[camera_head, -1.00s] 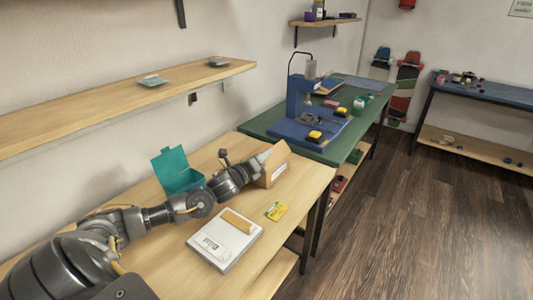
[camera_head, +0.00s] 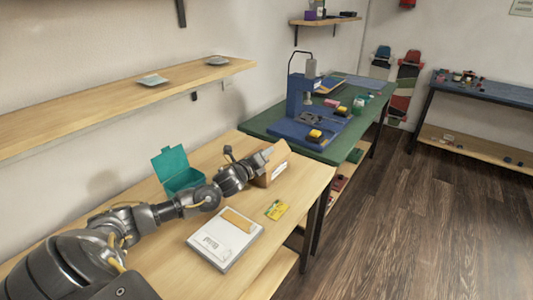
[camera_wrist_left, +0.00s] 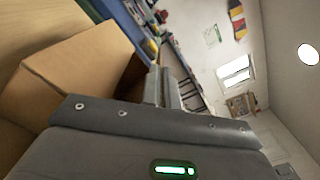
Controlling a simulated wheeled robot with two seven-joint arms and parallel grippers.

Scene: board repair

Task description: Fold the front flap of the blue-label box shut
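A brown cardboard box (camera_head: 273,174) with a pale label on its side stands near the far right edge of the wooden table. My left gripper (camera_head: 264,157) is at the box's upper left side in the head view and hides part of it. In the left wrist view the box's cardboard (camera_wrist_left: 75,70) fills the left, with a dark opening beside the fingers. The left fingers (camera_wrist_left: 164,87) look close together, with no object clearly between them. The front flap cannot be told apart from the other cardboard. My right gripper is out of view.
An open teal box (camera_head: 180,177) stands behind my left arm. A white box (camera_head: 225,240) and a yellow-green card (camera_head: 276,210) lie on the wooden table (camera_head: 160,272). A green bench with a blue press (camera_head: 302,105) adjoins its far end.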

